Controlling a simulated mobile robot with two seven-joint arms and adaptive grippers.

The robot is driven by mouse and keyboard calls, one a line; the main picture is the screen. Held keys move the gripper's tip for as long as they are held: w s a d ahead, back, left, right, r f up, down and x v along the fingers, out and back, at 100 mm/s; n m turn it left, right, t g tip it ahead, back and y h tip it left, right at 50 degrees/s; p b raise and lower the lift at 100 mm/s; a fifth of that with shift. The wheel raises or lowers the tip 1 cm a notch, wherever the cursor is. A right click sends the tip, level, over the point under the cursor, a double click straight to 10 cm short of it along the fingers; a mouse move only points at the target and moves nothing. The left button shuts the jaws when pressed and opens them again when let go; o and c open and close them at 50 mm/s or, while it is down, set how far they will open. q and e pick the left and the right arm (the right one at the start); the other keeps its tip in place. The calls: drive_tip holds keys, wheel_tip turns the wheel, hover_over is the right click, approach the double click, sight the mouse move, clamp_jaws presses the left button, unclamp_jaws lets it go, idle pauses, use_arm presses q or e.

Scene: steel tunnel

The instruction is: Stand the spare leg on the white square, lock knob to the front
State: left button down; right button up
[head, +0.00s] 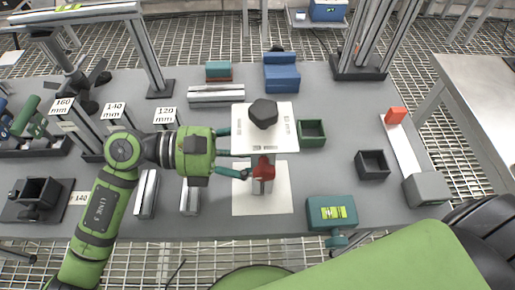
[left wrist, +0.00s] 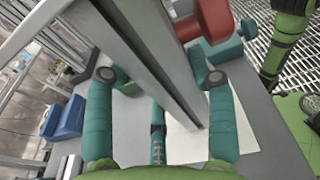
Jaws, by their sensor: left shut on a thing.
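The spare leg is a grey metal post (left wrist: 150,60) with a red lock knob (head: 263,170). A pale plate (head: 283,140) with a black hexagonal piece (head: 263,113) appears to top it in the head view. My left gripper (head: 240,152) is shut on the post, its teal fingers on either side; the plate partly hides them. The leg looks about upright over the white square (head: 280,203), with the knob on the near side. Whether its lower end touches the square I cannot tell. The square also shows in the left wrist view (left wrist: 230,130). My right gripper is out of view.
A teal block with a level vial (head: 332,212) sits right of the square. Metal bars (head: 190,196) lie left of the square. Blue blocks (head: 282,75) are behind.

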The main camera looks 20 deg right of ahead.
use_arm(q)
drive_tip(key=shift+f, duration=0.2)
drive_tip(key=shift+c, duration=1.7)
unclamp_jaws()
drive_tip(key=v, duration=1.2)
drive_tip(key=shift+r, duration=0.1)
